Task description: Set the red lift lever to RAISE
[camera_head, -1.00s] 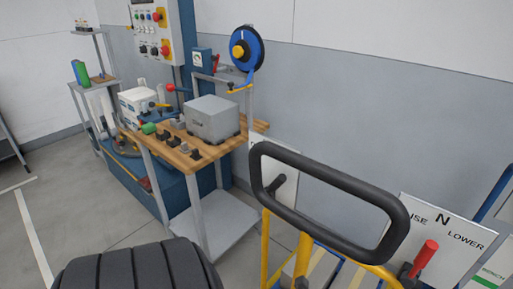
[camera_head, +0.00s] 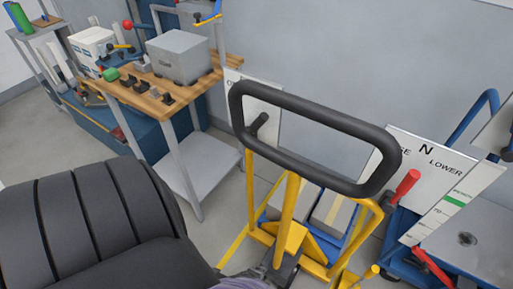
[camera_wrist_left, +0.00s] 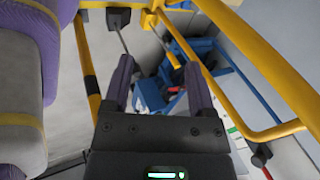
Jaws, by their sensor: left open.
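The red lift lever (camera_head: 406,186) stands at the right of the yellow truck's black loop handle (camera_head: 318,125), its red grip tilted up to the right. Behind it a white label plate (camera_head: 430,158) reads N and LOWER, with the word at its left partly covered by the handle. The grip is below the N; its exact setting is unclear. My left gripper (camera_wrist_left: 158,92) is open and empty in the left wrist view, with yellow tubing beyond its fingers. The gripper is apart from the lever, and its jaws do not show clearly in the head view. My right gripper is not in view.
Yellow frame tubes (camera_head: 287,215) rise around the truck, with boxes behind them. A workbench (camera_head: 150,95) with a grey box (camera_head: 179,55) stands at the left. A blue cart (camera_head: 470,240) with another red handle (camera_head: 432,265) is at the right.

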